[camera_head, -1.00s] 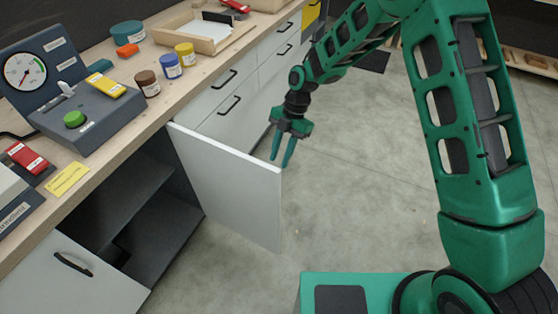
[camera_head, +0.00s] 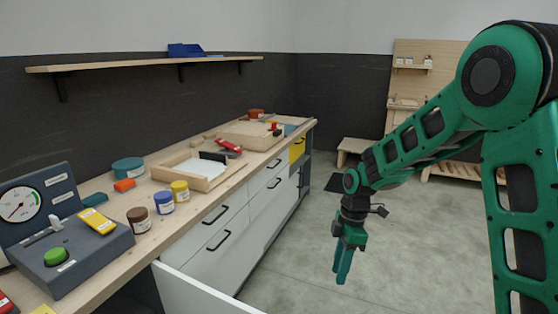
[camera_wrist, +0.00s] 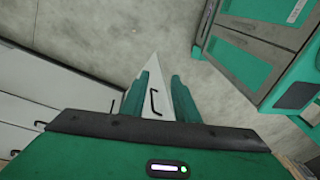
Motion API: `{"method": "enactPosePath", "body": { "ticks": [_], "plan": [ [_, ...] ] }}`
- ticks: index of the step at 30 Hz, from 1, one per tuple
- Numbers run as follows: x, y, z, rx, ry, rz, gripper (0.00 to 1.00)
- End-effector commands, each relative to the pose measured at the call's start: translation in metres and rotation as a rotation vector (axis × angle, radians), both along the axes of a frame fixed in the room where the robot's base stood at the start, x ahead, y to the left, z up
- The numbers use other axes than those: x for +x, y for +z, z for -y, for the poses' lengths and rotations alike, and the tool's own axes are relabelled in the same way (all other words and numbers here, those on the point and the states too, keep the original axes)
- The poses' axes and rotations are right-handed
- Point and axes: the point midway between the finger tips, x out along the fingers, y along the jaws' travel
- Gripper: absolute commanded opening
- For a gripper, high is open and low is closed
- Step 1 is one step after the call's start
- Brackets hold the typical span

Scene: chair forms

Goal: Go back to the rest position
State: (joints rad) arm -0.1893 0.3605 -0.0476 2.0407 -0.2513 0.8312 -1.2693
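My gripper (camera_head: 343,264) hangs over the floor to the right of the bench, fingers pointing down. In the wrist view its two green fingers (camera_wrist: 162,76) are apart, with nothing held between them. The white cabinet door (camera_head: 195,294) stands open at the bottom of the head view, and only its upper part shows there. In the wrist view the door (camera_wrist: 157,84) and its dark handle (camera_wrist: 154,103) appear beyond the fingers. In the head view the gripper is clear of the door, to its right.
The workbench (camera_head: 210,199) runs along the left, carrying a gauge box (camera_head: 75,248), several jars and a wooden tray (camera_head: 188,179). Drawers with dark handles (camera_head: 216,214) face the aisle. A wall shelf (camera_head: 130,65) hangs above. Open floor (camera_head: 400,245) lies to the right.

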Motion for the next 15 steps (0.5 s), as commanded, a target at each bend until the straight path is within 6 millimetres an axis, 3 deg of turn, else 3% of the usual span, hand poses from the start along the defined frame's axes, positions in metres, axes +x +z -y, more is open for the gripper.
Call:
{"method": "enactPosePath", "body": {
  "ticks": [1, 6, 11, 15],
  "plan": [
    [-0.007, 0.016, 0.022, -0.024, -0.103, 0.007, 0.28],
    [-0.042, 0.055, 0.088, -0.102, -0.474, 0.007, 0.28],
    [-0.087, 0.084, 0.142, -0.157, -0.828, 0.004, 0.28],
    [-0.134, 0.103, 0.18, -0.193, -1.142, -0.004, 0.28]
  ]
}}
